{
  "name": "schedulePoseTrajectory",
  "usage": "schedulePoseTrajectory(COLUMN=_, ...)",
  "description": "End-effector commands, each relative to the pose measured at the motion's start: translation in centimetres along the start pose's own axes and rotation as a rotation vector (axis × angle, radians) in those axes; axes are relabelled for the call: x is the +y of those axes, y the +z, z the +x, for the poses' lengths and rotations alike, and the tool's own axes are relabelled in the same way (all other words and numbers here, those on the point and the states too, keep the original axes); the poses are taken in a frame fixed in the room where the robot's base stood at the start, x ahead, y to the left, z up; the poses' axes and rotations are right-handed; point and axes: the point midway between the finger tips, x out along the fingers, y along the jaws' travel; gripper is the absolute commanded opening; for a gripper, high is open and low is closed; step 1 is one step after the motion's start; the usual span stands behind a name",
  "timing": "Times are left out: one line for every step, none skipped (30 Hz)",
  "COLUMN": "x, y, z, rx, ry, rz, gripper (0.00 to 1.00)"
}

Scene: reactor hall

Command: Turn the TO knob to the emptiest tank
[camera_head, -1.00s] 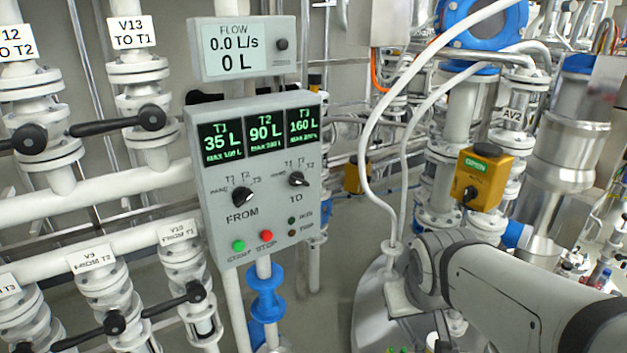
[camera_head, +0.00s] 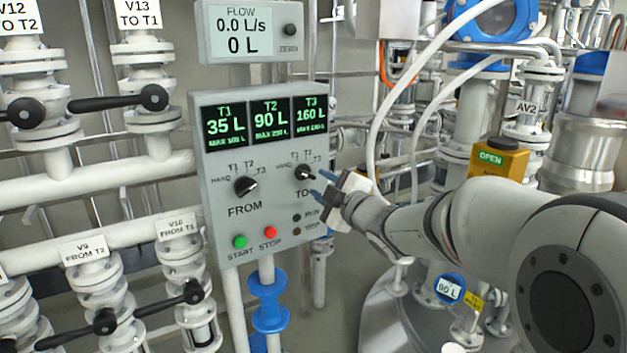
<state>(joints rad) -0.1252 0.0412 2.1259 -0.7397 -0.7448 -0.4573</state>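The grey control panel (camera_head: 212,190) stands upright at the centre left. Its green displays read T1 35 L (camera_head: 225,125), T2 90 L (camera_head: 270,120) and T3 160 L (camera_head: 310,114). The black TO knob (camera_head: 304,172) sits at the panel's right, with labels around it including T1, T2 and T3. I cannot tell its exact setting. The black FROM knob (camera_head: 246,186) is to its left. My gripper (camera_head: 322,184) is just right of and slightly below the TO knob, its two blue fingertips apart. It holds nothing, and I cannot tell whether it touches the panel.
Below the knobs are a green START button (camera_head: 240,242) and a red STOP button (camera_head: 270,232). A flow display (camera_head: 240,28) above reads 0.0 L/s and 0 L. Valves with black handles (camera_head: 154,97) line the left. A yellow OPEN box (camera_head: 498,160) stands at right.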

Motion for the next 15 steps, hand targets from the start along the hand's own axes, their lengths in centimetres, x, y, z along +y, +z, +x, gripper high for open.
schedulePoseTrajectory(x=-0.1, y=-0.1, z=1.0, rx=0.001, ry=-0.002, rz=0.002, gripper=0.33)
schedulePoseTrajectory(x=-0.1, y=0.0, z=1.5, rx=0.001, ry=-0.003, rz=0.002, gripper=0.33)
schedulePoseTrajectory(x=0.0, y=0.0, z=2.2, rx=0.001, ry=-0.002, rz=0.001, gripper=0.33)
schedulePoseTrajectory(x=0.0, y=0.0, z=2.6, rx=0.000, ry=-0.001, rz=0.002, gripper=0.33)
schedulePoseTrajectory(x=-0.1, y=0.0, z=3.1, rx=-0.001, ry=-0.002, rz=0.002, gripper=0.33)
schedulePoseTrajectory(x=0.0, y=0.0, z=3.7, rx=-0.001, ry=-0.001, rz=0.001, gripper=0.33)
schedulePoseTrajectory(x=0.0, y=0.0, z=4.1, rx=-0.001, ry=-0.002, rz=0.001, gripper=0.33)
schedulePoseTrajectory(x=0.0, y=0.0, z=4.4, rx=-0.002, ry=-0.002, rz=0.001, gripper=0.33)
schedulePoseTrajectory(x=0.0, y=0.0, z=4.8, rx=-0.001, ry=0.000, rz=0.001, gripper=0.33)
schedulePoseTrajectory(x=0.0, y=0.0, z=5.0, rx=-0.002, ry=0.000, rz=0.002, gripper=0.33)
schedulePoseTrajectory(x=0.0, y=0.1, z=5.2, rx=-0.002, ry=0.000, rz=0.002, gripper=0.33)
schedulePoseTrajectory(x=0.0, y=0.1, z=5.5, rx=-0.003, ry=0.000, rz=0.002, gripper=0.33)
schedulePoseTrajectory(x=0.0, y=0.1, z=5.6, rx=-0.003, ry=0.001, rz=0.002, gripper=0.33)
schedulePoseTrajectory(x=0.1, y=0.1, z=5.6, rx=-0.003, ry=0.001, rz=0.002, gripper=0.33)
schedulePoseTrajectory(x=0.1, y=0.1, z=5.7, rx=-0.003, ry=0.001, rz=0.002, gripper=0.33)
